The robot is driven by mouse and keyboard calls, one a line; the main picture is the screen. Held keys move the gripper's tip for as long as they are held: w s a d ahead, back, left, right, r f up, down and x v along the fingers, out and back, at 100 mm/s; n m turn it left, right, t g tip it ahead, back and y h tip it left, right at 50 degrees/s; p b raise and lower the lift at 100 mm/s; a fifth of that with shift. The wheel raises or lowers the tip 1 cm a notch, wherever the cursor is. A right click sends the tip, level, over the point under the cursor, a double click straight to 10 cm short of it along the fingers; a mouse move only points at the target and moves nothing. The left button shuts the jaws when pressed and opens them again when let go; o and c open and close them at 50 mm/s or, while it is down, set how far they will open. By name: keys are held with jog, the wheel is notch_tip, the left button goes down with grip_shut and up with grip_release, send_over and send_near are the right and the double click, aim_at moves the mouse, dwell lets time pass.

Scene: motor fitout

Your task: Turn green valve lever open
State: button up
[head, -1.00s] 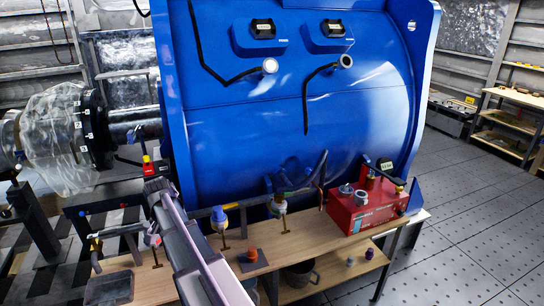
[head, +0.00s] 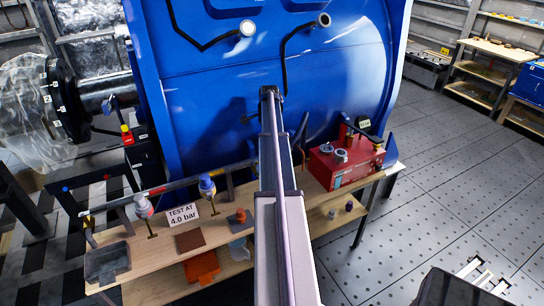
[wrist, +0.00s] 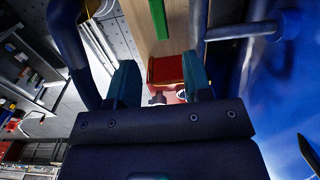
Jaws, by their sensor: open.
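A green lever (wrist: 158,18) shows at the top of the wrist view as a narrow bar over the light wooden bench (wrist: 184,28). My gripper (wrist: 163,72) is open, with its two teal fingers apart and nothing seen between their tips. The lever appears beyond the fingertips, roughly in line with the gap; I cannot tell the distance. In the head view my arm runs up the middle and hides the green lever and most of my gripper. Other valves with a red-and-white body (head: 144,205) and a blue-and-white body (head: 207,186) sit on the pipe left of my arm.
A red pump box (head: 345,160) stands on the bench's right end and shows beyond my fingers in the wrist view. The big blue drum (head: 200,100) rises behind the bench. A "TEST AT 4.0 bar" sign (head: 182,215) and a grey tray (head: 107,263) are at left.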

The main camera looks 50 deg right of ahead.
notch_tip(320, 180, down, 9)
jog(key=b, duration=0.7)
jog(key=shift+b, duration=0.3)
jog(key=shift+r, duration=0.1)
grip_shut()
